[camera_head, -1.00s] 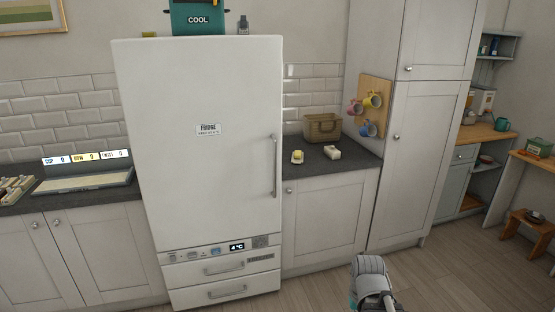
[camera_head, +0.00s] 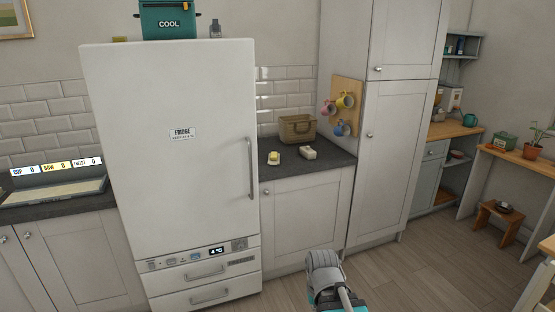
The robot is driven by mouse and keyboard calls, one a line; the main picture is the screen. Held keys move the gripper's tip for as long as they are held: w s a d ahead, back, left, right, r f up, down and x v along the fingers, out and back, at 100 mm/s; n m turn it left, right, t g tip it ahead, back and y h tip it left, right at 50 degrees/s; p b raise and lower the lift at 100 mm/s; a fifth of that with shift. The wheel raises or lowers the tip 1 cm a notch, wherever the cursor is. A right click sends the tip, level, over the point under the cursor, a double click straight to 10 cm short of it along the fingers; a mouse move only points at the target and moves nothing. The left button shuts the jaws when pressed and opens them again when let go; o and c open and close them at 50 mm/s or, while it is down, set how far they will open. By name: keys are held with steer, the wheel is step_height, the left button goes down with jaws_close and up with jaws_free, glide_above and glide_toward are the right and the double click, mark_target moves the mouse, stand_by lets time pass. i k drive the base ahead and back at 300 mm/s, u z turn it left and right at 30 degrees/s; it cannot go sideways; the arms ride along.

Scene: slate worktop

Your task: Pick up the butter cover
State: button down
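On the slate worktop right of the fridge, a small whitish block-like piece (camera_head: 307,153) looks like the butter cover. It is too small to make out in detail. Just left of it, apart from it, is a small dish with something yellow (camera_head: 274,157), which looks like butter. A grey, rounded part of my own arm with teal below it shows at the bottom, well below and in front of the worktop. My gripper's fingers cannot be made out.
A wicker basket (camera_head: 298,128) stands behind the two small things. The tall white fridge (camera_head: 170,170) is on their left. A tall cupboard (camera_head: 385,160) and a board of hanging mugs (camera_head: 347,103) are on their right. The wooden floor (camera_head: 420,270) ahead is open.

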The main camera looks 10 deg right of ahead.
mark_target(309, 154)
steer(key=u, duration=0.1)
steer(key=i, duration=1)
steer(key=z, duration=0.1)
